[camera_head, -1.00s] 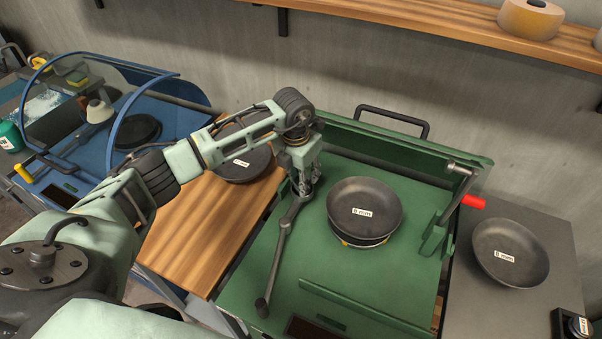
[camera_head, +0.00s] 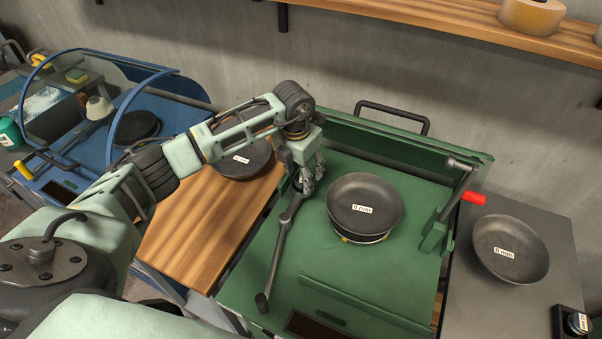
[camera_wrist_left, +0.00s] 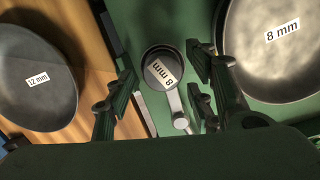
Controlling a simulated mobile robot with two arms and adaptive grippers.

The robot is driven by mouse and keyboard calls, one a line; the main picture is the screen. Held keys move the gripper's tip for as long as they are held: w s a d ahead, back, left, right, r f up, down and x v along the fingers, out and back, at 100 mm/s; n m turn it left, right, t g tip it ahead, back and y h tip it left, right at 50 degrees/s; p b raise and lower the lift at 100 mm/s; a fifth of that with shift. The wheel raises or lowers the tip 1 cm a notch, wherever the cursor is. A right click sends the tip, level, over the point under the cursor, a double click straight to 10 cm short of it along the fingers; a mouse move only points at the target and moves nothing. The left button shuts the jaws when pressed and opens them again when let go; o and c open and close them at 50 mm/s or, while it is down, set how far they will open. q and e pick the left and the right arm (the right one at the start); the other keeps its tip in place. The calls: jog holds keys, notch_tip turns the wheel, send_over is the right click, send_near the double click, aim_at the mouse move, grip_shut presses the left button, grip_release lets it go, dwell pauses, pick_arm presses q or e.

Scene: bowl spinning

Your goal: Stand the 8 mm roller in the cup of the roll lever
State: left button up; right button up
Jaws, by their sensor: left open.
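The 8 mm roller (camera_wrist_left: 161,71) shows in the left wrist view as a dark round piece with an "8 mm" label on top. It sits within the dark ring of the cup (camera_wrist_left: 147,55) at the end of the roll lever (camera_wrist_left: 177,108), and looks upright. In the head view the roll lever (camera_head: 279,250) lies across the left part of the green machine; its cup end is mostly hidden by my gripper. My left gripper (camera_head: 307,186) is over that end. Its open fingers (camera_wrist_left: 157,88) are on either side of the roller, apart from it. My right gripper is not in view.
An 8 mm pan (camera_head: 364,195) rests on the green machine (camera_head: 390,270) just right of my gripper.

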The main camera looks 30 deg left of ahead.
aim_at(298, 180)
pick_arm(q)
notch_tip(298, 180, up, 11)
jog(key=s+b, duration=0.1)
jog(key=b, duration=0.2)
jog(key=shift+s+r+b, duration=0.15)
jog(key=shift+b, duration=0.15)
jog(key=shift+a, duration=0.1)
dwell(1.1)
